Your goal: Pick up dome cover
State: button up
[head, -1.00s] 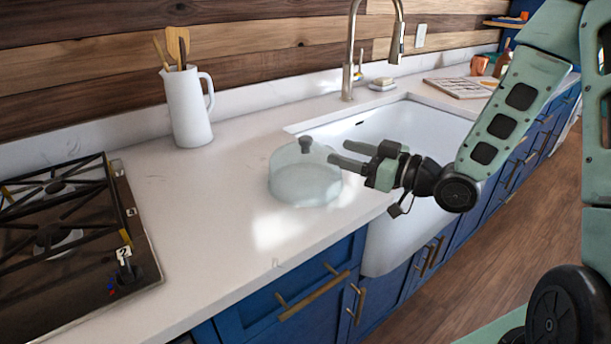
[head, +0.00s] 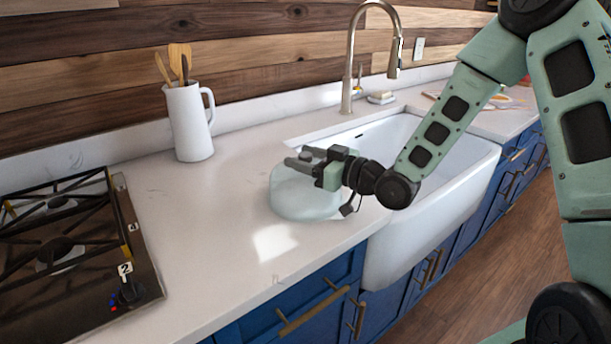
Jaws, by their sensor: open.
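The dome cover (head: 292,199) is clear, pale glass and stands on the white counter just left of the sink. Its dark knob on top is partly hidden by my fingers. My gripper (head: 297,158) is open and reaches in from the right, level with the knob at the top of the dome. The fingers appear on either side of the knob. I cannot tell whether they touch it.
A white sink (head: 425,150) with a tall faucet (head: 350,60) lies to the right. A white pitcher (head: 189,125) with wooden utensils stands behind on the left. A gas cooktop (head: 75,240) is at the left. The counter (head: 225,235) around the dome is clear.

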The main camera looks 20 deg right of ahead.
jog(key=c, duration=0.9)
jog(key=shift+c, duration=0.2)
jog(key=shift+r, duration=0.1)
